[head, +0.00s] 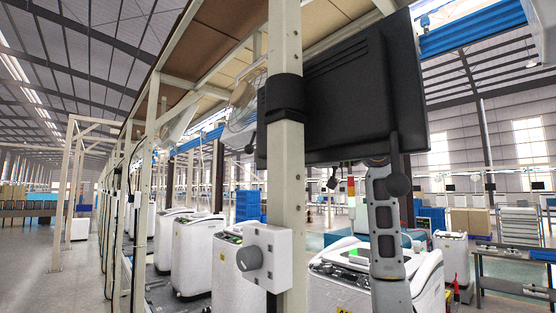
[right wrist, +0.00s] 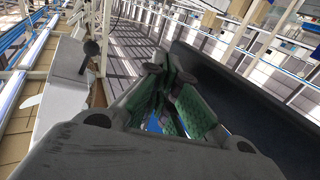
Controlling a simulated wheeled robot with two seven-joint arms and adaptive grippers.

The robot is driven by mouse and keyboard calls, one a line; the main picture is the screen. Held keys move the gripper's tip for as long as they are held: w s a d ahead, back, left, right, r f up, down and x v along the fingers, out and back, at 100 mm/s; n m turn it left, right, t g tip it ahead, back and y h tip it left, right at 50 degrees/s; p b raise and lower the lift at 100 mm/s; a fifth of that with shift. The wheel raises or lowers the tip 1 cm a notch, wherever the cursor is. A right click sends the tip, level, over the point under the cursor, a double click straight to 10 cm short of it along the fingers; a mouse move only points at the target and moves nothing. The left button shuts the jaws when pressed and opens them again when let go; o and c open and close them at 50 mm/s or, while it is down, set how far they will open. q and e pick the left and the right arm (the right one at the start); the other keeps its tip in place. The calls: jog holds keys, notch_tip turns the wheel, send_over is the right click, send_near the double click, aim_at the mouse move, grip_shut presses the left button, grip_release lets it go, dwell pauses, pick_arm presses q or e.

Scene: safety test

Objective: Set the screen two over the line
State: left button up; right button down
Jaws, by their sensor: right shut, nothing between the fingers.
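The screen (head: 340,95) is a large black panel seen from its ribbed, vented back, high up beside a pale upright post. It looks slightly tilted. A dark panel, apparently the same screen (right wrist: 245,105), fills the right of the right wrist view. My right arm rises in front of the screen's lower right part in the head view; its fingers cannot be made out clearly there. In the right wrist view my right gripper (right wrist: 172,95), with green-padded fingers, is shut and empty beside the panel. Whether it touches the panel cannot be told. My left gripper is not in view.
The pale post (head: 290,180) with a black clamp (head: 285,97) stands close in front. A white box with a grey knob (head: 250,257) is fixed to it. Several white machines (head: 198,255) line the row below. An open aisle runs at the left.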

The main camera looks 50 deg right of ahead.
jog(key=v, duration=0.9)
dwell(0.3)
